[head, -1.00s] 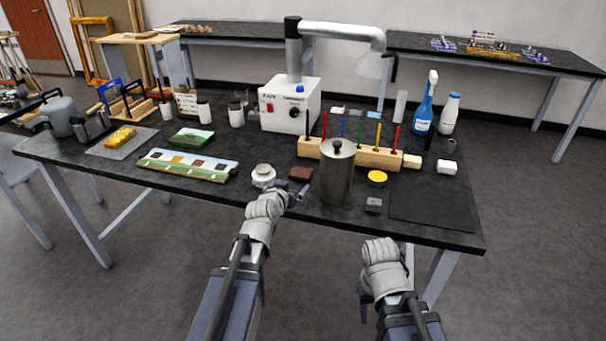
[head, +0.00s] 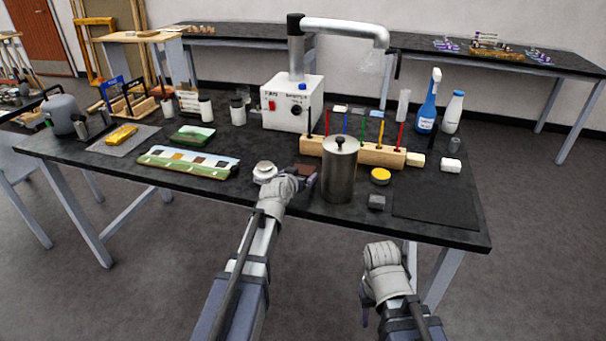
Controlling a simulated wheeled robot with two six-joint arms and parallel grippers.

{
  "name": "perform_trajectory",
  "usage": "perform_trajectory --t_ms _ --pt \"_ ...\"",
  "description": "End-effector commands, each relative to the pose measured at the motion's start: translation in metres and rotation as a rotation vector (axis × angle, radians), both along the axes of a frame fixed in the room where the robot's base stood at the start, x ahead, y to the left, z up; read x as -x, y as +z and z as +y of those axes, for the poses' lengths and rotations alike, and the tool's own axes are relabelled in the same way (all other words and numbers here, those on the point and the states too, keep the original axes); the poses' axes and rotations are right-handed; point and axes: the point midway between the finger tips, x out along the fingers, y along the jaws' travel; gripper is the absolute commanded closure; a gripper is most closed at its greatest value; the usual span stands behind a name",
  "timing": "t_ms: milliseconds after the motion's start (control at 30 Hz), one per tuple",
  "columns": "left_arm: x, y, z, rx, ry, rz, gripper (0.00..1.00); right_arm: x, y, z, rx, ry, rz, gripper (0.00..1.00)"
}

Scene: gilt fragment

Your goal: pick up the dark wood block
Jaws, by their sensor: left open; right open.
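The dark wood block (head: 304,168) is a small reddish-brown block on the black table, between a white round jar and a tall steel canister. Its near part is hidden behind my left gripper (head: 304,182). My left gripper is open and right at the block's near side; whether the fingers touch it or stand around it I cannot tell. My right gripper (head: 364,312) is open and empty, low in front of the table's front edge.
The steel canister (head: 339,170) stands close to the right of my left gripper. The white jar (head: 264,172) is close on the left. A wooden tool rack (head: 372,154) is behind. A small dark grey block (head: 376,202) and a yellow-lidded tin (head: 380,176) lie further right.

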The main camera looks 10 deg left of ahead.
Motion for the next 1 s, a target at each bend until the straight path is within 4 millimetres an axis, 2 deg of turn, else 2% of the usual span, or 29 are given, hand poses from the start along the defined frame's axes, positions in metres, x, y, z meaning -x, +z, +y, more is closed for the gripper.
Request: perform_trajectory --t_ms 100,700,1000 --pt "0.0009 0.0007 -0.0002 0.0 0.0 0.0 0.02 0.0 0.0006 -0.0001 0.0 0.0 0.0 0.5" --pt "0.001 0.0007 -0.0002 0.0 0.0 0.0 0.68 0.0 0.0006 0.0 0.0 0.0 0.0 0.5" --pt "0.001 0.003 -0.0002 0.0 0.0 0.0 0.68 0.0 0.003 0.0 0.0 0.0 0.0 0.5"
